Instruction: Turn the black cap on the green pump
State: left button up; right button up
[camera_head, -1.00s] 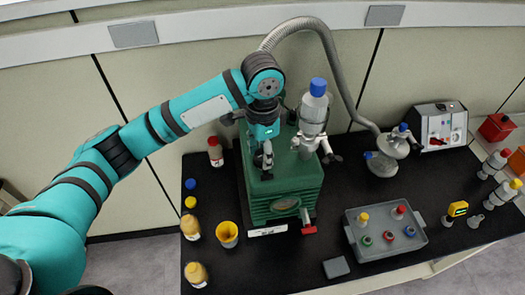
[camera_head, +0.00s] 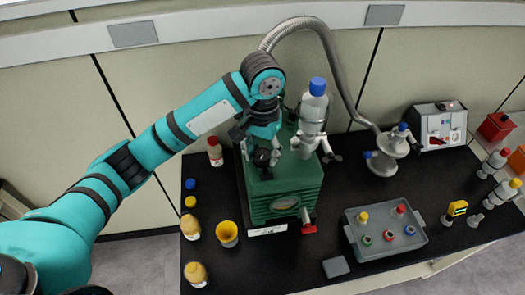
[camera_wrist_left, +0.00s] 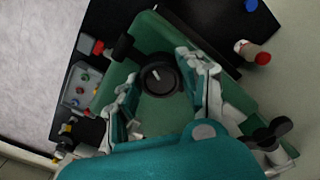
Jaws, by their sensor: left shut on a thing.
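The green pump (camera_head: 287,190) stands on the black bench top in the head view, with its green top also in the wrist view (camera_wrist_left: 150,32). The black cap (camera_wrist_left: 160,78) is a round knob with a white mark, on top of the pump. It also shows small and dark in the head view (camera_head: 262,158). My left gripper (camera_head: 263,151) points down over the pump's top. In the wrist view its two fingers (camera_wrist_left: 160,80) stand on either side of the cap, shut on it. My right gripper is in neither view.
A clear bottle with a blue cap (camera_head: 318,87) and a ribbed hose (camera_head: 345,75) rise close to the right of my gripper. A yellow cup (camera_head: 228,234) and several bottles stand left of the pump. A grey tray (camera_head: 352,236) lies to the right.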

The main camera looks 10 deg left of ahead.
aim_at(262, 155)
pick_arm(q)
jog(key=shift+r, duration=0.1)
dwell(0.4)
jog(key=o, duration=1.2)
notch_tip(262, 155, up, 12)
jog(key=shift+f, duration=0.1)
